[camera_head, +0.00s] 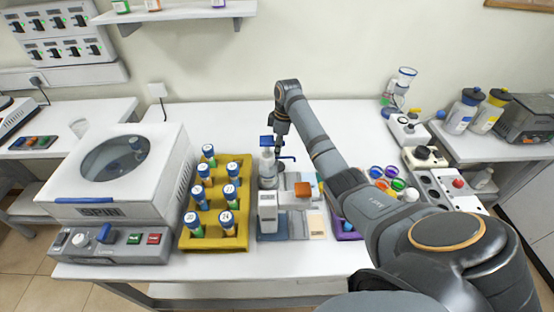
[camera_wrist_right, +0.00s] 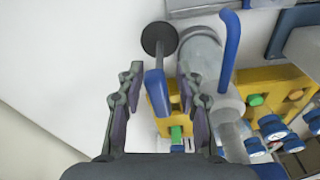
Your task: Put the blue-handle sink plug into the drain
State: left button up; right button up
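My right gripper (camera_head: 281,128) hangs over the middle of the table, close to a clear glass vessel (camera_head: 267,168). In the right wrist view its two fingers (camera_wrist_right: 160,76) are apart, with a blue handle (camera_wrist_right: 155,88) showing between them. A grey rod runs from this handle to a dark round disc (camera_wrist_right: 158,38). Whether the fingers touch the handle is unclear; I see gaps beside it. The glass vessel (camera_wrist_right: 203,58) stands beside it, with a blue bar (camera_wrist_right: 230,45). A blue piece (camera_head: 267,140) shows by the vessel's top in the head view. I cannot make out the drain. My left gripper is out of view.
A yellow rack (camera_head: 240,240) of blue-capped vials stands left of the vessel, and a white centrifuge (camera_head: 165,185) is farther left. A white device (camera_head: 268,212) stands in front. Colored cups (camera_head: 390,172) and bottles (camera_head: 462,112) are at right. The table behind the vessel is clear.

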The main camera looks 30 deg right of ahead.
jog(key=f, duration=0.4)
jog(key=shift+w+a+p, duration=0.15)
jog(key=shift+w+p, duration=0.05)
jog(key=shift+p, duration=0.15)
grip_shut()
